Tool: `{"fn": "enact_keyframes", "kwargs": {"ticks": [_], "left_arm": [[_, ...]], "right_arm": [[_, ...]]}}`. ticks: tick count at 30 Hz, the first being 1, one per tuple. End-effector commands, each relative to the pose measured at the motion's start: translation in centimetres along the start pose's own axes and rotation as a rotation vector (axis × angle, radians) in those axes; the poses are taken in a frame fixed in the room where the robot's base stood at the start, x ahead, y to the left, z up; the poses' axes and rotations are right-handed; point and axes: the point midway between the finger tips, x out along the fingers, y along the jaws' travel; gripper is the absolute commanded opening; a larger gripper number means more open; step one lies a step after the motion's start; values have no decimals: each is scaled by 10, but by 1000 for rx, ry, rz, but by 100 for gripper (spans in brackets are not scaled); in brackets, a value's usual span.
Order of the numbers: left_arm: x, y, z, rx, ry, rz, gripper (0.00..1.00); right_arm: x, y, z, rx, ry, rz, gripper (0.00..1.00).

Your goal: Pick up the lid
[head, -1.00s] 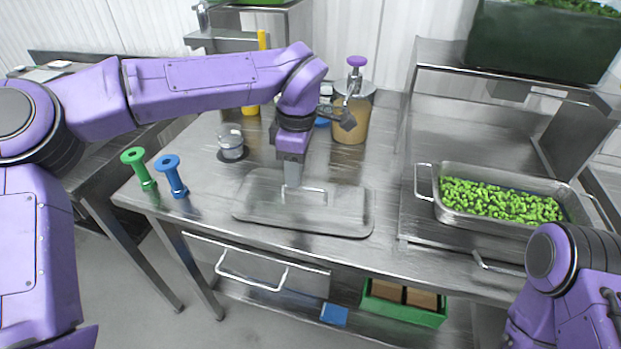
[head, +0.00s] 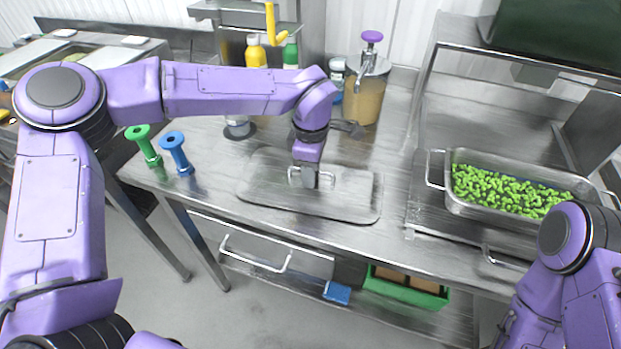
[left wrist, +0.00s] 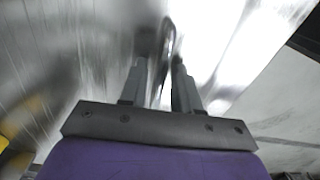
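The lid (head: 355,202) is a flat grey metal plate with rounded corners and a raised bar handle (head: 328,170). It lies flat on the steel table, left of centre in the head view. My left gripper (head: 311,182) points down at the handle. In the left wrist view the two grey fingers (left wrist: 160,75) stand apart, with a thin curved bar that looks like the handle between or just beyond them. That view is blurred, so contact is not clear. Only a purple part of my right arm shows at the lower right of the head view; its gripper is out of sight.
A pan of green vegetables (head: 451,207) stands at right. A dispenser with a purple top (head: 364,98) stands behind the lid. A green (head: 146,148) and a blue handled tool (head: 177,155) stand at left. Bare table lies between lid and pan.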

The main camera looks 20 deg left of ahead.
Motion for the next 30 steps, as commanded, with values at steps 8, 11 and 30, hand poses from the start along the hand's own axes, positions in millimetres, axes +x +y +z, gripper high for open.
{"fn": "enact_keyframes", "kwargs": {"ticks": [8,11,30], "left_arm": [[0,0,0,1,1,0,0],[-1,0,1,1,0,1,0],[-84,-29,35,4,0,8,0]], "right_arm": [[0,0,0,0,0,0,0],[0,0,0,0,0,0,0],[12,-1,5,0,0,0,0]]}}
